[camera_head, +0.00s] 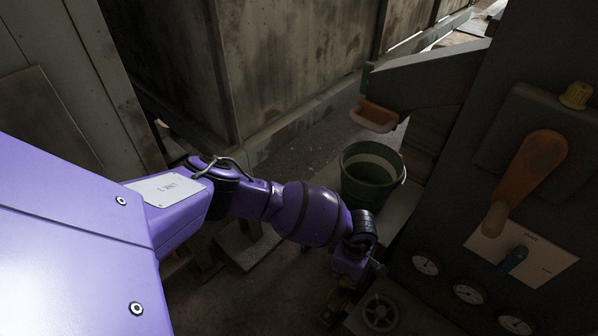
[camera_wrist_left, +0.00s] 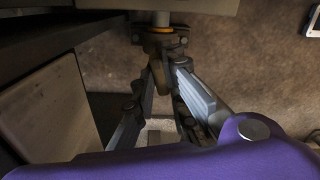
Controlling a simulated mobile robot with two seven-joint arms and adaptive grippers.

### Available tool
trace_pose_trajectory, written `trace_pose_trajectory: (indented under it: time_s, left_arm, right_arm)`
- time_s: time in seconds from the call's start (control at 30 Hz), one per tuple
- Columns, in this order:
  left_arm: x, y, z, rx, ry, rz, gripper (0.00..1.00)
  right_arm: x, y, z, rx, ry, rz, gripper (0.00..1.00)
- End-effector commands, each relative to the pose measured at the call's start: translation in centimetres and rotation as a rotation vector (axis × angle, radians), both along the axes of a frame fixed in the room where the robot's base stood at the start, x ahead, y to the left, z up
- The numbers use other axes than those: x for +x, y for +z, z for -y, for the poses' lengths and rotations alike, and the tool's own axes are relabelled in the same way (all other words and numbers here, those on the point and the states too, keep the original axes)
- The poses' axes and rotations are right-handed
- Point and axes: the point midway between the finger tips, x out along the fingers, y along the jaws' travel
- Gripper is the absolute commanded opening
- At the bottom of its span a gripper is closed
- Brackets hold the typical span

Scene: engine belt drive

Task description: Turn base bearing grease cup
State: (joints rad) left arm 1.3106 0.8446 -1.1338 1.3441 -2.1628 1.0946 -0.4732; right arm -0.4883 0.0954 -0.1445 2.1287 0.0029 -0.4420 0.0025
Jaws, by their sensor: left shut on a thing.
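My left arm reaches in from the left in the head view, and its gripper (camera_head: 334,310) points down at the lower middle, dark and hard to make out. In the left wrist view the gripper's fingers (camera_wrist_left: 163,52) come together around a brownish round fitting with a yellow ring, which looks like the base bearing grease cup (camera_wrist_left: 163,36). A pale vertical stem (camera_wrist_left: 162,18) rises from it to a grey block. The fingers hide part of the cup. The cup cannot be made out in the head view. My right gripper is not in view.
A dark green bucket (camera_head: 369,180) stands beyond my wrist. A grey handwheel (camera_head: 380,313) is right of the gripper. A dark panel with gauges (camera_head: 468,293), an orange lever (camera_head: 530,170) and a blue switch (camera_head: 512,261) stands at right. Large wooden crates (camera_head: 290,60) stand behind.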

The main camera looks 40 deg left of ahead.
Motion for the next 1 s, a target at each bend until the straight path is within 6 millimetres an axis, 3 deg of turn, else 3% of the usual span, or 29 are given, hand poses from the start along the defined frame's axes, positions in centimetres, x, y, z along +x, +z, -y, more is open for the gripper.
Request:
trace_pose_trajectory:
  time_s: [0.4,1.0]
  left_arm:
    - [0.19,0.15,-0.01,0.002,-0.231,0.001,0.00]
    - [0.14,0.13,-0.04,0.002,-0.282,0.001,0.00]
  right_arm:
    - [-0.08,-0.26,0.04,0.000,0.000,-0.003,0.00]
    - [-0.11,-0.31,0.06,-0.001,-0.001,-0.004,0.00]
